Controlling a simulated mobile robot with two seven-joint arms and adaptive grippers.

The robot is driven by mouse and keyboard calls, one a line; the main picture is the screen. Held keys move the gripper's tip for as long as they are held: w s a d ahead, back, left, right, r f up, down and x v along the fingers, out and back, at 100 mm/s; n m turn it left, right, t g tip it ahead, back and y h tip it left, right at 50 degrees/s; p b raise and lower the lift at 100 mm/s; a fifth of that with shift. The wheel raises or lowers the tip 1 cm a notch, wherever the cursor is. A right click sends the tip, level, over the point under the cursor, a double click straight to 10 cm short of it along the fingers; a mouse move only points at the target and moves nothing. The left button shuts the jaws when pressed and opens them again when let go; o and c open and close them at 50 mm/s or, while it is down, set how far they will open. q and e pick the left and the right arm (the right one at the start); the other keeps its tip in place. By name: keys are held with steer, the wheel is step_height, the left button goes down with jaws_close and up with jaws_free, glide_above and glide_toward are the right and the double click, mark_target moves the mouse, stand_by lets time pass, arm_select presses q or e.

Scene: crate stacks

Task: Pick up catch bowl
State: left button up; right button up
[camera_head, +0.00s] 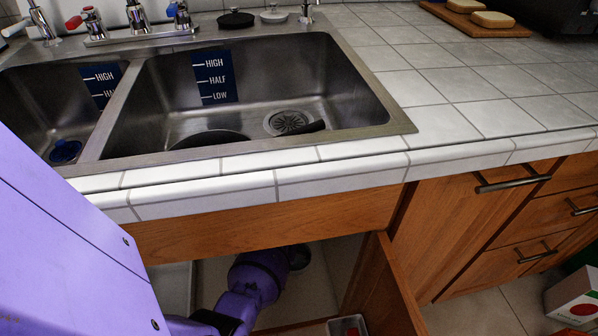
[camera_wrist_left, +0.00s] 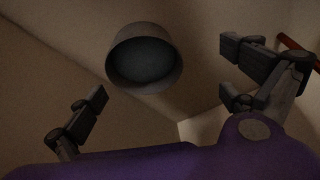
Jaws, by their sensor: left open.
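The catch bowl (camera_wrist_left: 144,58) is a round grey bowl with a dark inside, seen in the left wrist view inside the dim cabinet. My left gripper (camera_wrist_left: 164,76) is open, with one finger at the left and the other at the right of the picture. The bowl shows between and beyond the fingers, with no visible contact. In the head view my purple left arm reaches into the open cabinet under the sink, and its gripper is mostly hidden there. A dark round shape (camera_head: 299,257) beside the arm may be the bowl; I cannot tell. My right gripper is not in view.
The tiled counter edge (camera_head: 240,191) and wooden front rail (camera_head: 265,229) lie above the opening. An open cabinet door (camera_head: 385,290) stands right of the arm. A small bin (camera_head: 347,326) sits at the bottom. The sink (camera_head: 250,95) is above.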

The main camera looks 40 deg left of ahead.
arm_select(q)
steer(key=w+f, duration=0.1)
steer(key=w+d+f+b, duration=0.1)
steer(key=w+f+b, duration=0.1)
steer(key=shift+w+d+f, duration=0.1)
steer(key=shift+d+f, duration=0.2)
steer(key=shift+f, duration=0.1)
steer(key=b+x, duration=0.1)
steer(key=x, duration=0.1)
steer(key=b+x, duration=0.1)
steer(key=b, duration=0.1)
steer(key=b+x, duration=0.1)
steer(key=x, duration=0.1)
steer(key=shift+f, duration=0.45)
steer(key=shift+r, duration=0.15)
steer(key=c, duration=1)
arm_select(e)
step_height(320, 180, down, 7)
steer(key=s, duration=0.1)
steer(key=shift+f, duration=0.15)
arm_select(q)
steer(key=shift+r, duration=0.1)
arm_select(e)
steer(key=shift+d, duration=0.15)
